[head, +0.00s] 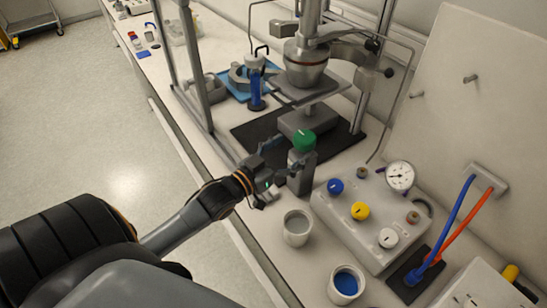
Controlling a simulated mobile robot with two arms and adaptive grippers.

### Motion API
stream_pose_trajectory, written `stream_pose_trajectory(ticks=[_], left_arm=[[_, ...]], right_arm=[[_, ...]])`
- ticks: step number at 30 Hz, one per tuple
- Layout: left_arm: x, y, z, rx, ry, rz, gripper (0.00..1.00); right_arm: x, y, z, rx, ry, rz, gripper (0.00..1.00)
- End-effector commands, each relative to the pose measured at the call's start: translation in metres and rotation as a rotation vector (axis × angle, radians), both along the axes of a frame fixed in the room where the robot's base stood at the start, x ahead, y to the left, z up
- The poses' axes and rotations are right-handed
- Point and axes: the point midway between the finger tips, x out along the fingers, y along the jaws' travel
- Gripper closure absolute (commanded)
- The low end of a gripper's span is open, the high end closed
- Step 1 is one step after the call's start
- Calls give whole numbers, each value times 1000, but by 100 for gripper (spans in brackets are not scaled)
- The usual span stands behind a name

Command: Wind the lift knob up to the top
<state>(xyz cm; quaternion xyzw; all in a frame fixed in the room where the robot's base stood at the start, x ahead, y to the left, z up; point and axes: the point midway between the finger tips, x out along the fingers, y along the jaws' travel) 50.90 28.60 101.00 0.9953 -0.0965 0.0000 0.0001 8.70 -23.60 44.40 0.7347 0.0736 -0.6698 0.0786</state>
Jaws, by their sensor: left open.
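A green knob (304,140), which looks like the lift knob, sits on top of a short grey post (300,172) in front of the reactor stand. My left gripper (287,158) reaches in from the left and is open. Its fingers are close to the knob and the top of the post; I cannot tell whether they touch. The lift platform (309,92) is beneath the steel reactor vessel (305,63), above a grey base block (306,122). My right gripper is not in view.
A control box (370,220) with blue, yellow and white knobs and a pressure gauge (400,176) stands at right. Two cups (297,228) (346,285) are near the front edge. A frame post (190,65) rises behind my gripper. Blue and orange hoses (458,218) run at far right.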

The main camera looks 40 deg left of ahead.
Motion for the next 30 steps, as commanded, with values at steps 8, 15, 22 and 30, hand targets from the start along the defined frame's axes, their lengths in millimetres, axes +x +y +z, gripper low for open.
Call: stream_pose_trajectory(ticks=[8,15,22,30], left_arm=[[-45,8,-1,-1,2,-1,21],[-60,11,0,-1,-1,-1,21],[-61,12,1,0,-2,-1,21],[-61,12,0,0,-1,-1,21]], right_arm=[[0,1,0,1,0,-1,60],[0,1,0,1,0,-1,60],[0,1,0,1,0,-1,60],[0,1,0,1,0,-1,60]])
